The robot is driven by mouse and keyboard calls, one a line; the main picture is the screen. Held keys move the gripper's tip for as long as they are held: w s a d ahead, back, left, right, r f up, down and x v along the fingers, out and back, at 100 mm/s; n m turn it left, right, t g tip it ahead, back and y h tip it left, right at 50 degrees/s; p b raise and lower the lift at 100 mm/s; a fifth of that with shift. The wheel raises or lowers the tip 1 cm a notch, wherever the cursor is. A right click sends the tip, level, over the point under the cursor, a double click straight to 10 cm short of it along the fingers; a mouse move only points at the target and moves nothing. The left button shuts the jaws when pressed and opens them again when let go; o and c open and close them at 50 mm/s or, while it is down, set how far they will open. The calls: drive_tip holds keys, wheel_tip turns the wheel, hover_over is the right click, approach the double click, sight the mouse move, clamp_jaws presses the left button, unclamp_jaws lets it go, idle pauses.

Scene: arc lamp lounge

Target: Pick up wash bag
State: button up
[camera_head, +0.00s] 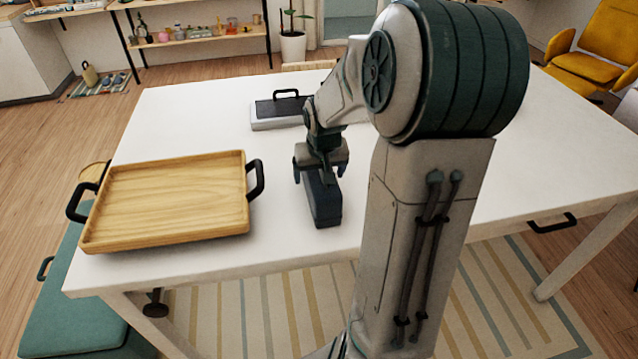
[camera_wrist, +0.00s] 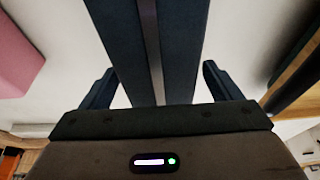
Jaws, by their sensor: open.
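The wash bag (camera_head: 325,207) is a dark navy, narrow block standing on the white table near its front edge. My gripper (camera_head: 320,172) is directly over its far part, pointing down. In the wrist view the wash bag (camera_wrist: 117,40) runs between the two open fingers, with a grey strip along its top. A finger stands on each side of it, with a light gap showing at each side. The far end of the bag is partly hidden by my gripper in the head view.
A wooden tray (camera_head: 170,200) with black handles sits on the white table (camera_head: 280,240) to the left. A grey and black case (camera_head: 275,122) with a handle is behind the gripper. Bare table lies between tray and bag. A pink object (camera_wrist: 18,50) shows in the wrist view.

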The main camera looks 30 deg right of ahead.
drive_tip(key=shift+w+f, duration=0.1)
drive_tip(key=shift+f, duration=0.15)
drive_tip(key=c, duration=1.2)
drive_tip(key=shift+c, duration=0.6)
drive_tip(key=shift+r, duration=0.15)
